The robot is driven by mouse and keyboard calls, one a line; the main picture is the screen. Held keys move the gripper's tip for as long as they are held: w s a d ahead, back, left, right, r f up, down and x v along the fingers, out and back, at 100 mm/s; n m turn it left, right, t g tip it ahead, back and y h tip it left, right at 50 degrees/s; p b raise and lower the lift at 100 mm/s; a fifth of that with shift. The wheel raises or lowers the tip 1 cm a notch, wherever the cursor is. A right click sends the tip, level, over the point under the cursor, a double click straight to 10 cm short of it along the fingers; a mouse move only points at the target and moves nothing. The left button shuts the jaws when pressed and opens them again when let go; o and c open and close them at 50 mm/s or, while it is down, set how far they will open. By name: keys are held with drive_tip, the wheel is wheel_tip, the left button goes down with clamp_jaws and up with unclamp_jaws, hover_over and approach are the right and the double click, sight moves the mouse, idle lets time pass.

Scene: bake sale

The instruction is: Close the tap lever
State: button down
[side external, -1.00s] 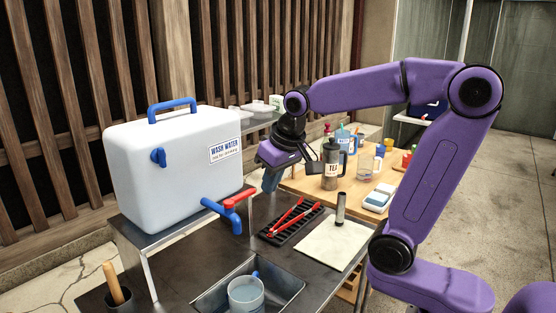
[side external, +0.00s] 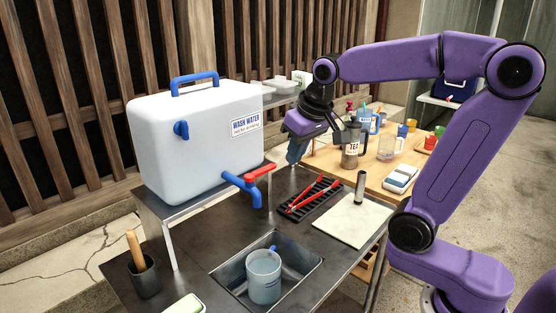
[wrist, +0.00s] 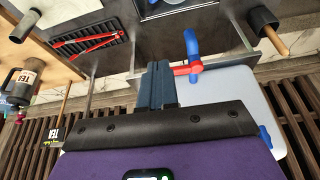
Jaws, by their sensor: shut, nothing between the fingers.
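The blue tap (side external: 243,184) sticks out from the front of the white wash water tank (side external: 190,150). Its red lever (side external: 262,172) points sideways across the spout, to the right in the side view. My gripper (side external: 293,160) is shut and empty, fingers pointing down, just beyond the lever's free end. In the wrist view its blue-grey fingers (wrist: 158,68) are pressed together. The lever (wrist: 183,69) lies right beside them there, its end close to the fingers; I cannot tell whether they touch. The blue spout (wrist: 190,40) also shows.
A sink basin (side external: 228,276) with a blue-tinted jug (side external: 264,276) lies below the tap. Red tongs (side external: 312,194) lie on a black rack, beside a pale board (side external: 352,222) with a grey cylinder. A tea flask (side external: 350,146) stands on the wooden table behind.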

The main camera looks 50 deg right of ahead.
sight(271, 167)
drive_tip(key=w+f, duration=0.4)
drive_tip(key=w, duration=0.1)
drive_tip(key=shift+w+d+f, duration=0.15)
drive_tip(key=shift+w+f, duration=0.05)
drive_tip(key=shift+w, duration=0.2)
drive_tip(key=shift+w+d, duration=0.15)
drive_tip(key=shift+w, duration=0.5)
